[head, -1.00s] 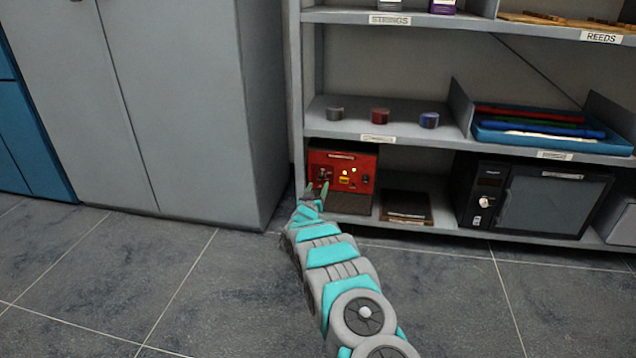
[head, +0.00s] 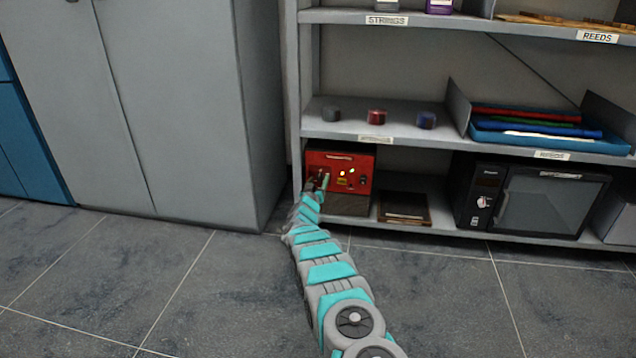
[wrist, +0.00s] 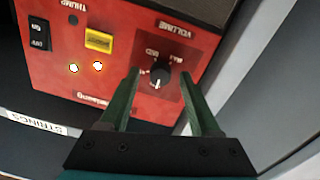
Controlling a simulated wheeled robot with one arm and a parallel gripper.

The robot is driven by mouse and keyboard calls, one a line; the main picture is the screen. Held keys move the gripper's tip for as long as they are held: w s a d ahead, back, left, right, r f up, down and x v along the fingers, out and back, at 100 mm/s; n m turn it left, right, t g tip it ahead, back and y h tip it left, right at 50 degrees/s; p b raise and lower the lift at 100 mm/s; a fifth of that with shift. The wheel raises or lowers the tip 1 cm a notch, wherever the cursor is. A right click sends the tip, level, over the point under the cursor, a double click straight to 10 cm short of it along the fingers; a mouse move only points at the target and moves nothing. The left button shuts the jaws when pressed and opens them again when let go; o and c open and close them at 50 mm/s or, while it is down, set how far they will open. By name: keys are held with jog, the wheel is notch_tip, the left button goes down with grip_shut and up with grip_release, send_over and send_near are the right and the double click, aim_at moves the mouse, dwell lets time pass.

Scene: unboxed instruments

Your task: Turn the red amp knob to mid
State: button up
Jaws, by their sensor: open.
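The red amp (head: 352,164) stands on the low shelf; its red front fills much of the wrist view (wrist: 75,25), upside down. Its black volume knob (wrist: 160,76) has a white pointer mark directed toward the bottom of the picture. Small white labels sit around the knob, partly readable. My gripper (head: 317,182) is open at the left of the amp's front. In the wrist view its two green fingers are on either side of the knob, with small gaps visible. In the head view my gripper hides the knob.
The amp panel also has a yellow label (wrist: 98,40), two small lights and a black switch (wrist: 38,33). A grey cabinet (head: 190,110) stands left of the shelf. A dark flat box (head: 404,208) and a black oven-like unit (head: 480,193) are to the right. The floor in front is clear.

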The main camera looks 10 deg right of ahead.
grip_shut()
dwell(0.4)
